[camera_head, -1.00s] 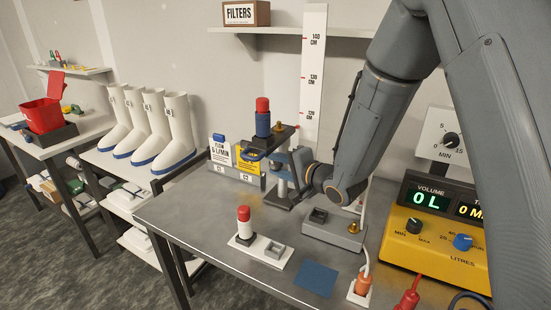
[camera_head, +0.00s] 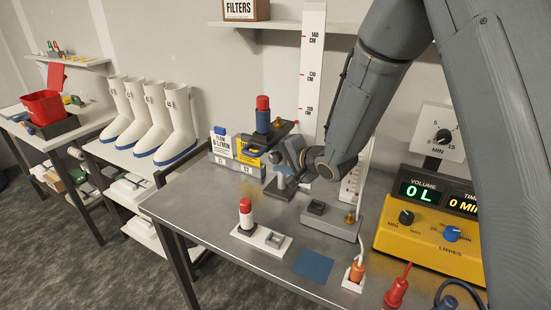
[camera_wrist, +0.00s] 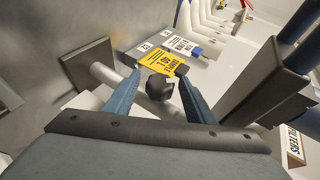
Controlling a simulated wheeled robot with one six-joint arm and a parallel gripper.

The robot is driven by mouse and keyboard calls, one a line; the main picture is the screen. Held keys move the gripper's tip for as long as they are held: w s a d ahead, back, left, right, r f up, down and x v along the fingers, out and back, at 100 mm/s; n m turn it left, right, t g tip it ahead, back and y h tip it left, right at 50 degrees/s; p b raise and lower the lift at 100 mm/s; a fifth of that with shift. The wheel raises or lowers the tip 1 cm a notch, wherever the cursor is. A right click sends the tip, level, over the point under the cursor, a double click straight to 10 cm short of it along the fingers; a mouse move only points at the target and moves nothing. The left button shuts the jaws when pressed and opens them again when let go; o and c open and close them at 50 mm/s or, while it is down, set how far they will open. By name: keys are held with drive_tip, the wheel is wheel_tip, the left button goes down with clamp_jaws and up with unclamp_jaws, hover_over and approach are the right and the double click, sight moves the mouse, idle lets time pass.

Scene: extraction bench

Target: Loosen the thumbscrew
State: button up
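The thumbscrew looks like a dark round knob (camera_wrist: 160,88) in the wrist view, in front of a stand's pale post (camera_wrist: 108,75). My gripper (camera_wrist: 160,76) is open, with one blue-grey finger on each side of the knob. I see gaps between fingers and knob, and cannot tell whether either finger touches it. In the head view my gripper (camera_head: 279,160) is at the stand, whose dark base plate (camera_head: 281,189) rests on the bench. The stand's arm carries a blue cylinder with a red cap (camera_head: 262,104). The knob is hidden by my gripper there.
A white holder with a red-capped bottle (camera_head: 246,215), a grey block (camera_head: 328,220) and a yellow meter (camera_head: 425,240) reading 0 L stand on the bench (camera_head: 205,210). Cards (camera_head: 222,142) stand behind the stand. White boots (camera_head: 178,125) are at left.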

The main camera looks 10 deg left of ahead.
sight(279, 158)
drive_tip(key=shift+b+v, duration=1.05)
drive_tip(key=shift+v, duration=2.85)
drive_tip(key=shift+a+f, duration=0.1)
